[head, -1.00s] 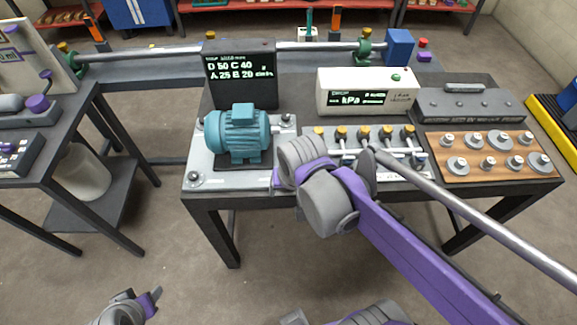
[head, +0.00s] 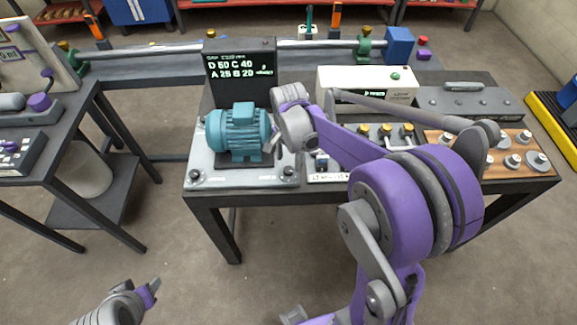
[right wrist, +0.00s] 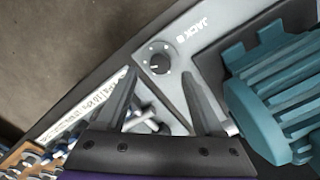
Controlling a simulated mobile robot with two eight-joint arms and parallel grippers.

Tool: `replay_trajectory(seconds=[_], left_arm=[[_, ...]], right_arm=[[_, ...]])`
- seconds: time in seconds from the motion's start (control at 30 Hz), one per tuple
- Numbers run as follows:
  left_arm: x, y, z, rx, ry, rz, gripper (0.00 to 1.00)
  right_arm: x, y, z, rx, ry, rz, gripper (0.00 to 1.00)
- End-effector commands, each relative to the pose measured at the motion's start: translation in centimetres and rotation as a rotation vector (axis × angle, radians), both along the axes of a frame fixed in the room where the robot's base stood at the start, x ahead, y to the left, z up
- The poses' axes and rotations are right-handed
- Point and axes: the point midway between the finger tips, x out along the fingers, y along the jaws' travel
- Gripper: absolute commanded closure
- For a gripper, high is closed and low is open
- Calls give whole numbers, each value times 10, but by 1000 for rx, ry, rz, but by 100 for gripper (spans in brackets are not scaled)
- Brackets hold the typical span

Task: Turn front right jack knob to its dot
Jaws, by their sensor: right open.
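The teal motor (head: 238,131) sits on a light grey base plate (head: 215,178) on the middle table. The front right jack knob (head: 289,172) is a small dark round knob at the plate's front right corner. In the right wrist view the knob (right wrist: 154,57) has a white pointer mark and small pale marks around it, beside a "JACK" label; I cannot tell which mark is its dot. My right gripper (head: 272,145) is beside the motor's right side. Its open fingers (right wrist: 159,76) point towards the knob, with nothing between them. My left gripper (head: 153,290) is low at the left, away from the table.
A dark display box (head: 240,70) stands behind the motor. A white kPa meter (head: 345,84) and a wooden board with metal weights (head: 520,150) are to the right. My right arm covers part of the valve row (head: 386,132). The floor in front is clear.

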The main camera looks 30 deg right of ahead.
Motion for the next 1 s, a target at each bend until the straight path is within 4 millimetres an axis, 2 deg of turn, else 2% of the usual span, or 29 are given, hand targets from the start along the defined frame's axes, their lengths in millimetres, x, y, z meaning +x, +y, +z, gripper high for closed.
replay_trajectory(seconds=[0.1, 0.23, 0.63, 1.0], left_arm=[[-1, 0, -2, 0, 2, 0, 50], [-1, 0, -4, 0, 3, 0, 50], [-2, 0, -4, 0, 3, 0, 50], [-1, 0, -4, 0, 3, 0, 50]], right_arm=[[0, 0, -20, 0, 0, 1, 31], [0, 0, -34, 0, 0, 1, 31], [0, 0, -40, 0, -1, 1, 33], [0, 0, -40, 0, -1, 1, 99]])
